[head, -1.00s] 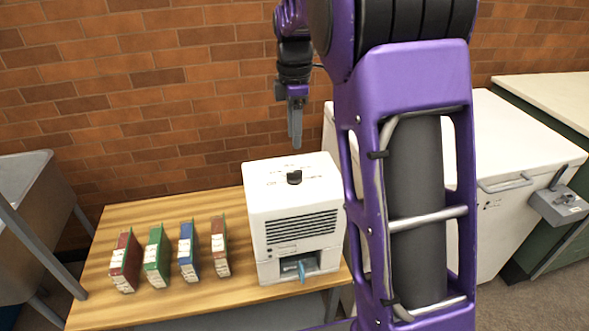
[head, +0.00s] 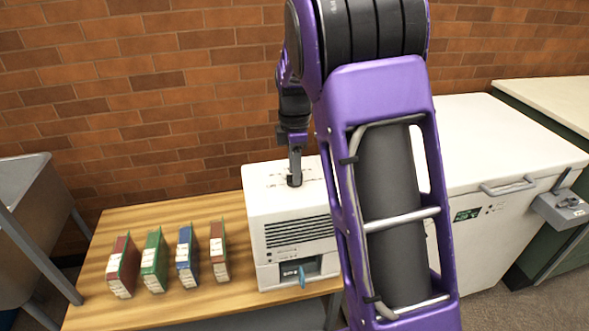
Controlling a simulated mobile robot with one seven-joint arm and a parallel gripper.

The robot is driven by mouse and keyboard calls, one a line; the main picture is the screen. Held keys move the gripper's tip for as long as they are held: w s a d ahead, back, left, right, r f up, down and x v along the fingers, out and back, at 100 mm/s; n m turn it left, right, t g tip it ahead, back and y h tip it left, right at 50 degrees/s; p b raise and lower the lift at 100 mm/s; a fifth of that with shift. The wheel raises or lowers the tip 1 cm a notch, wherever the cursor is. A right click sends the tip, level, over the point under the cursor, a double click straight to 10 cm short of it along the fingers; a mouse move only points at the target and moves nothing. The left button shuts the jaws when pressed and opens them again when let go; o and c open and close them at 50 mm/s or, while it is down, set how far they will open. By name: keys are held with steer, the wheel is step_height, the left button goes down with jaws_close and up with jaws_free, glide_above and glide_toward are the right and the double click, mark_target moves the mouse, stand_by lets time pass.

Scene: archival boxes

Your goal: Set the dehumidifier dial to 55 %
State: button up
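The white dehumidifier (head: 262,222) stands on the right part of the wooden table, with a vent grille and a recess with a blue lever on its front. Its black dial (head: 294,181) is on the top face and is mostly covered by my gripper's fingers. My gripper (head: 295,176) points straight down with its fingertips at the dial. From this view I cannot tell whether the fingers are closed on the dial or just around it. The dial marks are too small to read.
Several upright box files, red (head: 124,266), green (head: 154,262), blue (head: 187,257) and brown (head: 220,252), stand on the wooden table (head: 95,300) left of the dehumidifier. A white chest freezer (head: 480,150) is at the right, a metal sink (head: 22,185) at the left. A brick wall is behind.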

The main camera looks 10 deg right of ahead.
jaws_close()
steer(key=shift+m, duration=0.3)
steer(key=m+p, duration=0.2)
steer(key=m, duration=0.1)
steer(key=shift+r+m, duration=0.15)
steer(key=shift+m, duration=0.15)
steer(key=m+p, duration=0.1)
steer(key=m, duration=0.3)
steer(key=shift+m+p, duration=0.3)
steer(key=shift+p, duration=0.05)
steer(key=m+p, duration=0.1)
steer(key=m, duration=0.3)
steer(key=shift+m, duration=0.3)
steer(key=shift+m+p, duration=0.75)
steer(key=shift+m, duration=1.45)
